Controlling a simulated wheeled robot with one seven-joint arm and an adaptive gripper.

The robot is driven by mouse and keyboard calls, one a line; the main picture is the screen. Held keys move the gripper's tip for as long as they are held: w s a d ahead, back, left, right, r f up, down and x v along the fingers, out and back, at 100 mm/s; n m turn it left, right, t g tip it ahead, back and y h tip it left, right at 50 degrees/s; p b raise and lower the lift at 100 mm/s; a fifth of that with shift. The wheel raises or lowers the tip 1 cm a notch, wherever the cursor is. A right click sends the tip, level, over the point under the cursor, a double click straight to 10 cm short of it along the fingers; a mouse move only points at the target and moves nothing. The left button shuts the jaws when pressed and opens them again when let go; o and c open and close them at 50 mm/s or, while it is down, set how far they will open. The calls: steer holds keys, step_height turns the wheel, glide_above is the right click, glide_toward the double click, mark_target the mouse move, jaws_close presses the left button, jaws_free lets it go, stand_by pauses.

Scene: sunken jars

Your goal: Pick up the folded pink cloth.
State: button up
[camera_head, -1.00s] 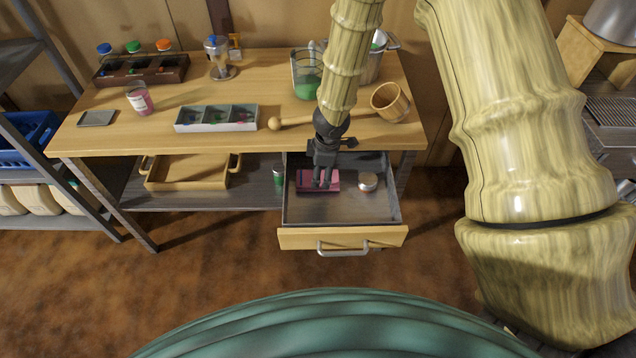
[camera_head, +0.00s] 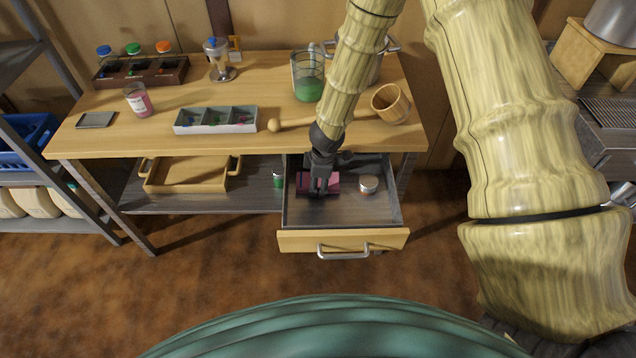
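The folded pink cloth (camera_head: 304,186) lies in the open drawer (camera_head: 348,214), towards its back left. My gripper (camera_head: 319,194) points down into the drawer, over the cloth, and hides its middle. The fingertips are at or just above the cloth; I cannot tell whether they touch it. The fingers are small and dark here, and I cannot tell whether they are open or shut on the cloth.
A small round tin (camera_head: 368,185) stands in the drawer just right of the cloth. The table top (camera_head: 330,135) overhangs the drawer's back, close to my arm. The drawer's front part is bare. A wooden tray (camera_head: 185,176) sits on the shelf at left.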

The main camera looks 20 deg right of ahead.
steer(key=shift+c, duration=0.5)
steer(key=shift+r, duration=0.2)
steer(key=shift+c, duration=0.4)
steer(key=shift+r, duration=0.3)
step_height(320, 180, up, 15)
steer(key=p, duration=1.1)
steer(key=shift+f+p, duration=0.15)
steer(key=shift+p, duration=0.2)
steer(key=shift+r+p, duration=4.2)
steer(key=shift+r, duration=1.45)
